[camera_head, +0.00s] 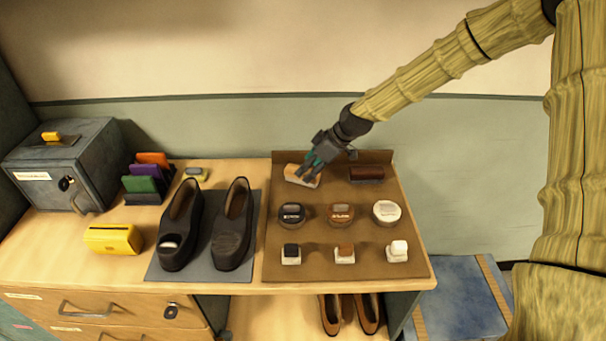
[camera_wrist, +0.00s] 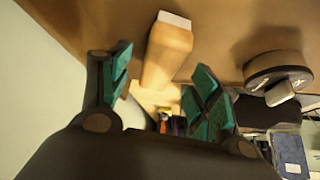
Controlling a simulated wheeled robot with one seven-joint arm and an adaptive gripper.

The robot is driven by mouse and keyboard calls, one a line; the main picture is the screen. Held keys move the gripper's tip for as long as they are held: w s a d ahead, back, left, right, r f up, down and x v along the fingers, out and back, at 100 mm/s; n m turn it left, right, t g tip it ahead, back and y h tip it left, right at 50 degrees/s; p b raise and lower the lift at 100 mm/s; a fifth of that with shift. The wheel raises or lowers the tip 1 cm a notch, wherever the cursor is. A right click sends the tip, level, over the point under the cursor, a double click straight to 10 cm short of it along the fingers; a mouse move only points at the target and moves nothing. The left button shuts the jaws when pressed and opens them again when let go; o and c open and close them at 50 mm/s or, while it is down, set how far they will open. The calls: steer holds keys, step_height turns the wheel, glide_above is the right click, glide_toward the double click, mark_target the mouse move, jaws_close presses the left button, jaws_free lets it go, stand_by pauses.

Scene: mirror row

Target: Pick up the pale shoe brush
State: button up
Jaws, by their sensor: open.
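The pale shoe brush (camera_head: 300,174) lies at the back left of the brown board (camera_head: 325,268), with a light wooden body. My gripper (camera_head: 314,167) is at the brush, coming in from the upper right, and partly covers it in the head view. In the wrist view the brush (camera_wrist: 167,52) shows as a tan block with a white end, beyond and between the fingertips. My gripper (camera_wrist: 163,95) is open there, with its green fingers spread apart. I cannot tell whether a finger touches the brush.
A dark red-brown brush (camera_head: 366,174) lies to the right on the board. Several round tins, such as the black one (camera_head: 291,214), and small bottles stand in front. Dark shoes (camera_head: 232,230) stand to the left. The board's raised back edge (camera_head: 335,156) and the wall are close behind.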

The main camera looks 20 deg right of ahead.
steer(key=shift+w+a+f+p, duration=0.4)
steer(key=shift+a+f, duration=0.05)
steer(key=shift+f, duration=0.1)
steer(key=shift+x, duration=1.15)
steer(key=c, duration=1.3)
steer(key=shift+o, duration=0.2)
steer(key=shift+r, duration=0.1)
steer(key=shift+r+b, duration=1.2)
steer(key=shift+r, duration=3.65)
